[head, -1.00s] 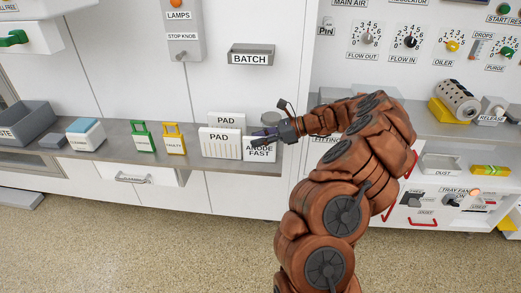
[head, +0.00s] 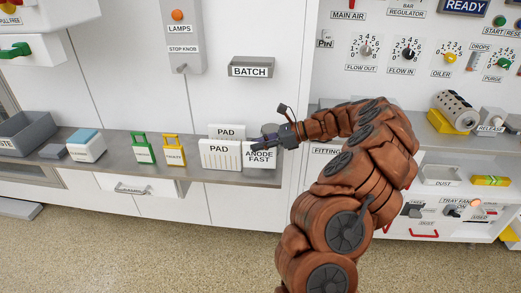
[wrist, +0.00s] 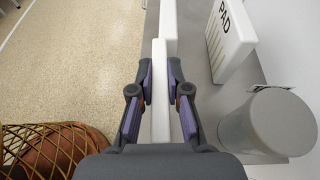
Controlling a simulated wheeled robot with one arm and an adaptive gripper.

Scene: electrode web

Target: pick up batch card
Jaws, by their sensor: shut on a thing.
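The white card lettered ANODE FAST (head: 260,158) stands upright at the right end of the grey shelf's front, beside the PAD blocks. My gripper (head: 262,143) is at its top and shut on it. In the wrist view the card shows edge-on as a white strip (wrist: 160,115) between my two fingers (wrist: 160,88). I cannot tell whether its lower edge touches the shelf. A grey holder marked BATCH (head: 251,68) is on the wall above.
White PAD blocks (head: 220,155) stand close left of the card. A grey cylinder (wrist: 265,122) stands close by in the wrist view. A yellow tagged item (head: 174,150) and a green one (head: 143,148) are further left. A drawer handle (head: 132,190) is below the shelf.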

